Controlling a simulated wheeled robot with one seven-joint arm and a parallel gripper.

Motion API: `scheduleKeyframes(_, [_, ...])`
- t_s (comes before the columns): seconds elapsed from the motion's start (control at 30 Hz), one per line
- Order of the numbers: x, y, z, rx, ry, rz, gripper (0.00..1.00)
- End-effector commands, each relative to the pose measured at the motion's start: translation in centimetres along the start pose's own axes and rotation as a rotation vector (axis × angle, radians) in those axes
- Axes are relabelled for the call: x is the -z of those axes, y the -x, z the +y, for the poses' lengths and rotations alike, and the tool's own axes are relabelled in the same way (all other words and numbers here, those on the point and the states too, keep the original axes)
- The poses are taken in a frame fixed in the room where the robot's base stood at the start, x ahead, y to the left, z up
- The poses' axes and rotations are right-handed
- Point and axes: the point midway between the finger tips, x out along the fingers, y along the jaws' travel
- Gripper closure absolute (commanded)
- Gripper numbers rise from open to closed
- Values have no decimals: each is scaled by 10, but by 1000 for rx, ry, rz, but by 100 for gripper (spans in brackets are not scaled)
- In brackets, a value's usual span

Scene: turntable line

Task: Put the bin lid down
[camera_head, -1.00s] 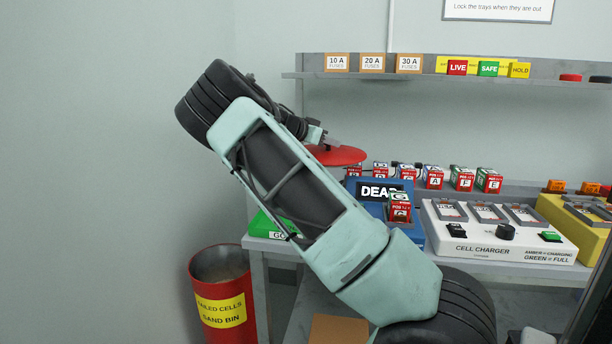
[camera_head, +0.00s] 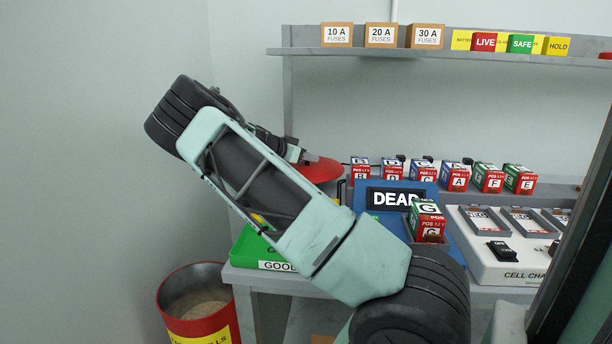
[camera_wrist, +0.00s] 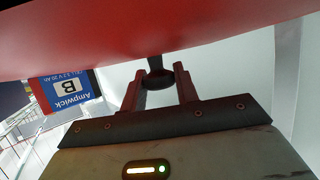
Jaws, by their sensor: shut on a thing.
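The red round bin lid (camera_head: 322,170) is held up by my gripper (camera_head: 303,157), above the left end of the bench. In the wrist view the lid (camera_wrist: 150,35) fills the top of the picture, and my gripper (camera_wrist: 157,80) is shut on its dark knob. The red bin (camera_head: 197,325) with a yellow label stands on the floor left of the bench, its top open and sand-coloured fill visible inside. The lid is apart from the bin, higher and to the right of it. My arm hides part of the bench top.
A green tray (camera_head: 250,250) marked GOOD and a blue DEAD tray (camera_head: 448,228) holding a cell lie on the bench. Several cells (camera_head: 457,178) stand in a row behind. The charger (camera_head: 490,262) is at right. A shelf (camera_head: 300,52) runs above.

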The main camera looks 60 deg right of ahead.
Motion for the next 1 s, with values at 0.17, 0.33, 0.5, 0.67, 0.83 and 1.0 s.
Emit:
scheduleKeyframes(0.17, [-13,-6,0,-2,-1,2,100])
scheduleKeyframes(0.33, [-32,-14,0,-2,2,1,100])
scheduleKeyframes(0.5, [-46,-20,0,-1,-1,1,100])
scheduleKeyframes(0.67, [-47,-20,0,-1,-2,0,100])
scheduleKeyframes(0.83, [-47,-20,0,-1,-1,0,48])
scheduleKeyframes(1.0, [-47,-20,0,-1,-1,0,48])
